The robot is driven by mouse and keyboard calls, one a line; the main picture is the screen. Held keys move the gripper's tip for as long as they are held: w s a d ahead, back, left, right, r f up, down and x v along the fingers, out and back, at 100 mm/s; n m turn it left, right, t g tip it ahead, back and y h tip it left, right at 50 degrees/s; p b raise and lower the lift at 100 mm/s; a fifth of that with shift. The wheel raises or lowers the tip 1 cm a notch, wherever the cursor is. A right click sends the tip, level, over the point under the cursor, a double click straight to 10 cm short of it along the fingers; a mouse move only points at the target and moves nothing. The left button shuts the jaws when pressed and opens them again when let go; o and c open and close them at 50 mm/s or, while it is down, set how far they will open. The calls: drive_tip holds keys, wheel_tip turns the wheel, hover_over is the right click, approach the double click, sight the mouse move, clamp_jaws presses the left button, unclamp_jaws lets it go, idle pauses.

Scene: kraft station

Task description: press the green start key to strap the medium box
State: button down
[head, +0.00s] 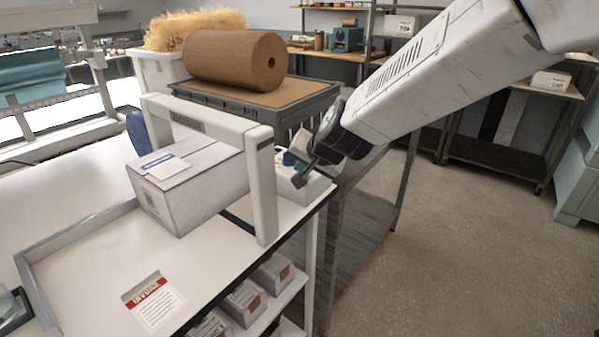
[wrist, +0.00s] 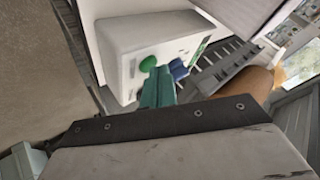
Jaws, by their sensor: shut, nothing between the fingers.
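The medium box (head: 186,185), pale cardboard with a label on top, sits on the white table partly under the white strapping arch (head: 263,190). To the right of the arch is the white control box (head: 308,187), which also shows in the wrist view (wrist: 125,40). The green start key (wrist: 148,63) is a round button on its face. My gripper (head: 300,172) is shut and empty at the control box. In the wrist view its green fingertips (wrist: 158,85) are close beside the green key; I cannot tell whether they touch it. A blue part (wrist: 178,69) is just right of the fingertips.
An invoice sheet (head: 153,302) lies on the table front. Small boxes (head: 243,300) stand on the shelf below. A brown paper roll (head: 235,60) lies on a grey cart behind the arch. Open floor (head: 470,250) is at right.

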drive_tip(key=shift+r, duration=0.85)
wheel_tip(320, 180, up, 5)
idle(0.5)
